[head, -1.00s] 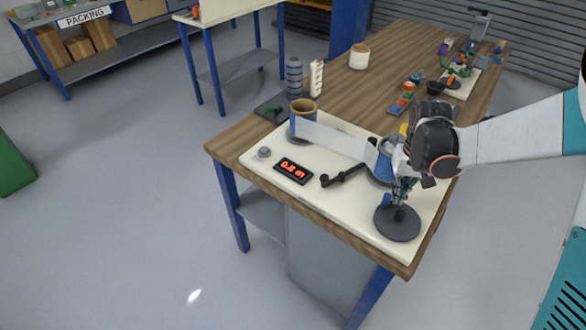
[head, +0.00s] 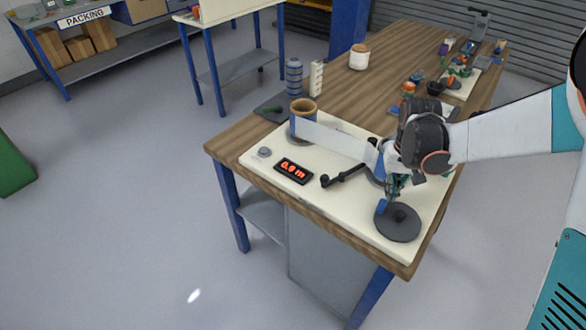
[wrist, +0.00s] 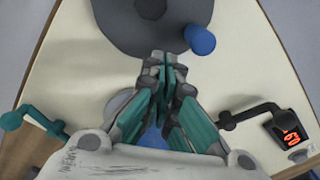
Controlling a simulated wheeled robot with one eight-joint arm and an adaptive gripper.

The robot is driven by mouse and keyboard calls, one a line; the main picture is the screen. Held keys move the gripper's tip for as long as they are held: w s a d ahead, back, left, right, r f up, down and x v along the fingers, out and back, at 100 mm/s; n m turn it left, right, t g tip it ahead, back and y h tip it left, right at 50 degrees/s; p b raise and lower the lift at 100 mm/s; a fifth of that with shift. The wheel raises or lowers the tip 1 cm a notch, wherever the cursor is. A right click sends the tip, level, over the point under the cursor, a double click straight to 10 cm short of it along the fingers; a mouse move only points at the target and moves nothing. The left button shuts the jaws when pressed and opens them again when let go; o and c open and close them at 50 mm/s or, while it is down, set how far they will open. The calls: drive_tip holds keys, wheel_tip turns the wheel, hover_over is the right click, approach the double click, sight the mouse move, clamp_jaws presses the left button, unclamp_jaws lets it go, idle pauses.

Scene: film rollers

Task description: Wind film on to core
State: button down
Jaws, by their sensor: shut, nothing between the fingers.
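The brown core (head: 303,105) stands upright on a holder at the left end of the cream board (head: 345,212). A pale film strip (head: 330,138) runs from it to the blue roll, mostly hidden behind my arm. A dark crank disc (head: 398,224) with an upright blue knob (head: 382,206) sits at the board's front right. My gripper (head: 394,190) is shut and empty just above the disc, beside the knob. In the wrist view, my fingertips (wrist: 165,62) point at the disc (wrist: 130,28), with the knob (wrist: 199,40) apart from them to the right.
A white-and-brown roll (head: 359,56) and small colored parts stand farther back on the table.

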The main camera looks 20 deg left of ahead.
wheel_tip(320, 180, up, 7)
drive_tip(key=p, duration=0.4)
idle(0.4)
drive_tip(key=shift+f, duration=0.15)
drive_tip(key=s+d+r+m+t, duration=0.1)
drive_tip(key=s+d+r+t, duration=0.1)
drive_tip(key=s+d+r, duration=0.4)
drive_tip(key=s+d+r+t, duration=0.1)
drive_tip(key=s+r, duration=0.3)
drive_tip(key=r, duration=0.3)
drive_tip(key=s+d+r+t, duration=0.1)
drive_tip(key=s+d+t, duration=0.1)
drive_tip(key=s, duration=0.4)
drive_tip(key=s+d+r+m+t, duration=0.1)
drive_tip(key=s+d+t, duration=0.1)
drive_tip(key=s, duration=0.4)
drive_tip(key=shift+s+d+r, duration=0.2)
drive_tip(key=shift+d+r, duration=0.1)
drive_tip(key=shift+d, duration=0.25)
drive_tip(key=shift+w, duration=0.15)
